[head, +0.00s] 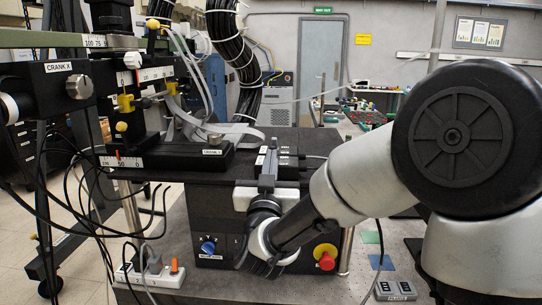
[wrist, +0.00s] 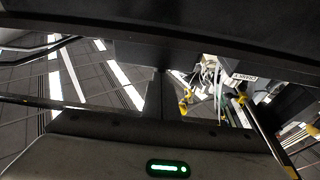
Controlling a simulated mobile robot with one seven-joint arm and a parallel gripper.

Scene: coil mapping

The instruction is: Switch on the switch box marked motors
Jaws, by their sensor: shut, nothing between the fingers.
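No label reading motors is legible. In the head view a small black box with white labels (head: 287,163) sits on top of the black cabinet (head: 290,179), just behind and right of my gripper (head: 267,163). I cannot read its labels or tell whether it is the motors box. My gripper points away over the cabinet's front edge, fingers together and empty; whether it touches the box cannot be told. In the wrist view the dark fingers (wrist: 163,95) show beyond the gripper body with its green light. No switch shows clearly there.
The cabinet front has a blue knob (head: 208,246) and a red button on yellow (head: 325,257). A power strip (head: 150,275) lies lower left. A two-switch box (head: 394,290), its label possibly PHASES, lies lower right. Crank stages (head: 180,157) and cables crowd the left.

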